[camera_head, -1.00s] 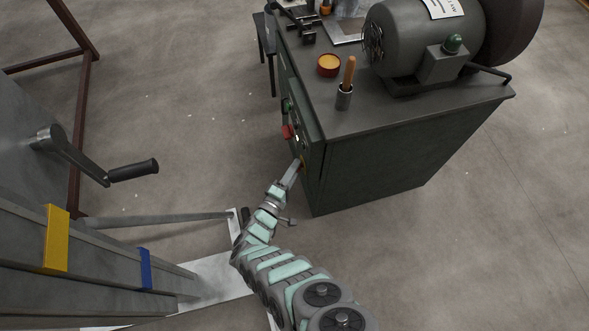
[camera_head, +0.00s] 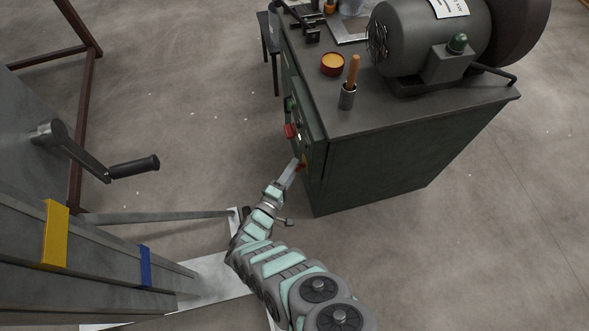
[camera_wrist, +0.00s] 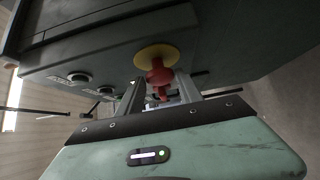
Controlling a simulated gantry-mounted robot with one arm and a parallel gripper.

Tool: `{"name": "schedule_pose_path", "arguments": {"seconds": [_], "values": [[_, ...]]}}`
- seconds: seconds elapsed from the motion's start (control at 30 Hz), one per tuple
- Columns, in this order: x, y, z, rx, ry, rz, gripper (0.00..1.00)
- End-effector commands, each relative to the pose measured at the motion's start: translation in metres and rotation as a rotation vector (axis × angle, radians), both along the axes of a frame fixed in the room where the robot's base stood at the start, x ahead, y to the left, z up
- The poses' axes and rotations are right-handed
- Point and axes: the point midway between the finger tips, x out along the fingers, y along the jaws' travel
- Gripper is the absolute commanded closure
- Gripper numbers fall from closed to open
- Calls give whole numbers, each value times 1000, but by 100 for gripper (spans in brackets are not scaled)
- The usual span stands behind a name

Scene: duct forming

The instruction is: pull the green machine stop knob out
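The stop knob (camera_wrist: 160,76) is red, on a round yellow plate (camera_wrist: 157,54) on the front of the dark green machine cabinet (camera_head: 370,165). In the wrist view my gripper (camera_wrist: 161,82) is open, with one finger on each side of the knob. A gap shows between the knob and each finger, so I see no clear contact. In the head view my gripper (camera_head: 298,165) is at the cabinet's front face, by the yellow plate (camera_head: 303,161). There the gripper's tip hides most of the knob.
Above my gripper sit a red control (camera_head: 290,131) and a green button (camera_head: 291,104). A motor (camera_head: 425,40), an orange-filled bowl (camera_head: 332,64) and a wooden-handled tool in a cup (camera_head: 347,96) stand on top. A crank handle (camera_head: 134,167) is at left.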

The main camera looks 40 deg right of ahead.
Motion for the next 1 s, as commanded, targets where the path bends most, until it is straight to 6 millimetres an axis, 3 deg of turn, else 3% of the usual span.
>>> {"name": "schedule_pose_path", "arguments": {"seconds": [0.17, 0.57, 0.77, 1.0], "values": [[-1, 0, 0, 1, 1, -1, 42], [-3, 5, 0, 1, 1, -2, 42], [-10, 32, 1, 3, 2, 0, 42], [-24, 79, 1, 2, 2, -1, 42]]}}
